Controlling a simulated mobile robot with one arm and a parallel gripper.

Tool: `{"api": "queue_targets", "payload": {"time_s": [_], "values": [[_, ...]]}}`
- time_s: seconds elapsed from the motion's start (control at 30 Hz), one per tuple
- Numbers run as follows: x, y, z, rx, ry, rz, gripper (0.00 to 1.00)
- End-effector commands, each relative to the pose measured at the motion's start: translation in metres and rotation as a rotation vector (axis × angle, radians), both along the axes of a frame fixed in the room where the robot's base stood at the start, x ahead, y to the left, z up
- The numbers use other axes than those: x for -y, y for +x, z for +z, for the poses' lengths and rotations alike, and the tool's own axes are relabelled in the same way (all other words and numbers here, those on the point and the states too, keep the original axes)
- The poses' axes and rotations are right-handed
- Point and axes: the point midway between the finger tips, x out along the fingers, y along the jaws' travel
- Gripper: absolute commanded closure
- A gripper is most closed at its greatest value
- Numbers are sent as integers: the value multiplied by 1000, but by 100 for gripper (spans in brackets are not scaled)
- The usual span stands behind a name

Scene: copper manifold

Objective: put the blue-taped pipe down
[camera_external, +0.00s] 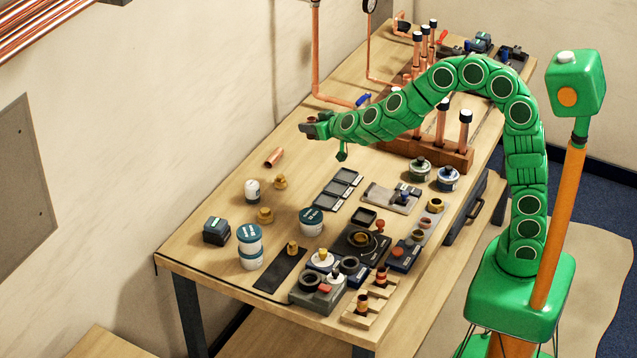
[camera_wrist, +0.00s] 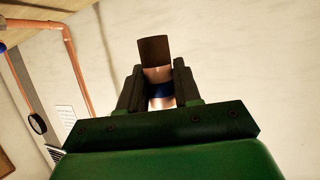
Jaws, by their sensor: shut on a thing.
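The blue-taped pipe (camera_wrist: 154,51) is a short copper piece with a dark brown end and a blue band, seen in the wrist view. My gripper (camera_wrist: 159,86) is shut on it, one finger on each side of the band. The pipe's lower part is hidden behind the gripper body. In the external view my gripper (camera_external: 313,126) is stretched out over the table's far-left side, near the wall. The held pipe is too small there to make out clearly.
A loose copper pipe (camera_external: 275,157) lies on the workbench (camera_external: 225,190). A wooden rack (camera_external: 425,148) holds several upright capped pipes. Wall piping with a blue-handled valve (camera_external: 362,99) stands behind my gripper. Tubs (camera_external: 249,238) and trays (camera_external: 337,189) crowd the nearer bench.

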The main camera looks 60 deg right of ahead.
Motion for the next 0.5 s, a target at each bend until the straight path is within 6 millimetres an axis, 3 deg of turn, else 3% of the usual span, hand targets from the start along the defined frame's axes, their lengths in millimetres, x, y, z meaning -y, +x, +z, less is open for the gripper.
{"api": "queue_targets", "payload": {"time_s": [0.5], "values": [[-31, 22, -21, -1, 5, 207, 97]]}}
